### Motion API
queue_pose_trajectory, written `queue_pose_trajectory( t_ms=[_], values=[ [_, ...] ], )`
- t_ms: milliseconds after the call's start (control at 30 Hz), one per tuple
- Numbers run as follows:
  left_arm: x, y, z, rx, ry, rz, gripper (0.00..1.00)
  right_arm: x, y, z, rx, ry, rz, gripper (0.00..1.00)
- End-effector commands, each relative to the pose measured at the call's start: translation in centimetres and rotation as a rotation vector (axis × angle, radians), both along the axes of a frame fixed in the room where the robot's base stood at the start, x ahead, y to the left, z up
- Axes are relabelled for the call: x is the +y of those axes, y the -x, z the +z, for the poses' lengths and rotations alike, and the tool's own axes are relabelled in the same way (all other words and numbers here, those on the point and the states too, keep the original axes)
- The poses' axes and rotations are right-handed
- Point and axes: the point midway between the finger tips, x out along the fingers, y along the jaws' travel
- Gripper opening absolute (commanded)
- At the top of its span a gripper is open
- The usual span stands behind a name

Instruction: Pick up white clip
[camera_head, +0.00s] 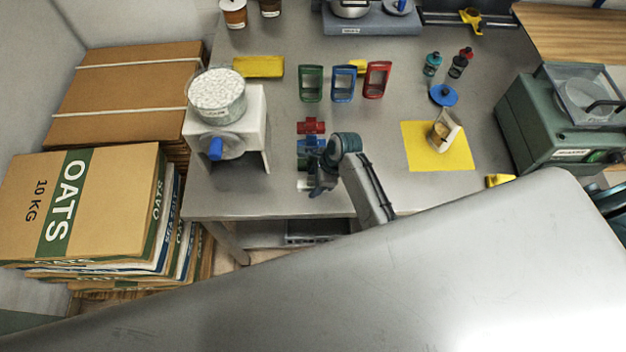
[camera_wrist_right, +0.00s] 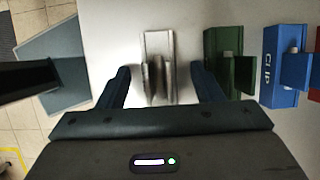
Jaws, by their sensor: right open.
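The white clip (camera_wrist_right: 158,45) lies on the table in the right wrist view, between and just beyond the two dark fingertips of my right gripper (camera_wrist_right: 161,85). The fingers are open, with a gap on each side of the clip. In the head view my right gripper (camera_head: 317,184) is low over the table's front edge and hides most of the white clip (camera_head: 303,184). A green clip (camera_wrist_right: 230,62) lies just right of the right finger, then a blue clip (camera_wrist_right: 287,68). My left gripper is in neither view.
A red clip (camera_head: 311,126) lies behind the blue one. A white stand with a jar (camera_head: 218,92) is to the left. Green, blue and red upright frames (camera_head: 343,84) stand behind. A yellow mat (camera_head: 421,157) with a scoop lies right. A green machine (camera_head: 545,140) stands far right.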

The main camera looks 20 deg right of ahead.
Motion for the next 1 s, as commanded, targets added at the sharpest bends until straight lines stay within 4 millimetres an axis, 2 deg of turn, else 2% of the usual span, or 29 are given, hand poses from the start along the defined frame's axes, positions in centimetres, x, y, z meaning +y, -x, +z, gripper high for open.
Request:
queue_pose_trajectory(
  t_ms=[100, 333, 767, 1000],
  values=[
    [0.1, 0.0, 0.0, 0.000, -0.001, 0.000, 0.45, 0.0, 0.0, 0.0, 0.000, 0.000, 0.000, 0.58],
    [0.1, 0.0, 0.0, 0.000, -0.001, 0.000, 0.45, 0.0, 0.0, 0.0, 0.000, 0.000, 0.000, 0.13],
    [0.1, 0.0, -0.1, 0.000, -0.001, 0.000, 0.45, 0.0, 0.0, 0.2, 0.000, 0.000, 0.000, 0.12],
    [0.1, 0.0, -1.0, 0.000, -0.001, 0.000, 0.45, 0.0, -0.1, 1.6, -0.004, 0.000, 0.001, 0.12]
  ],
)
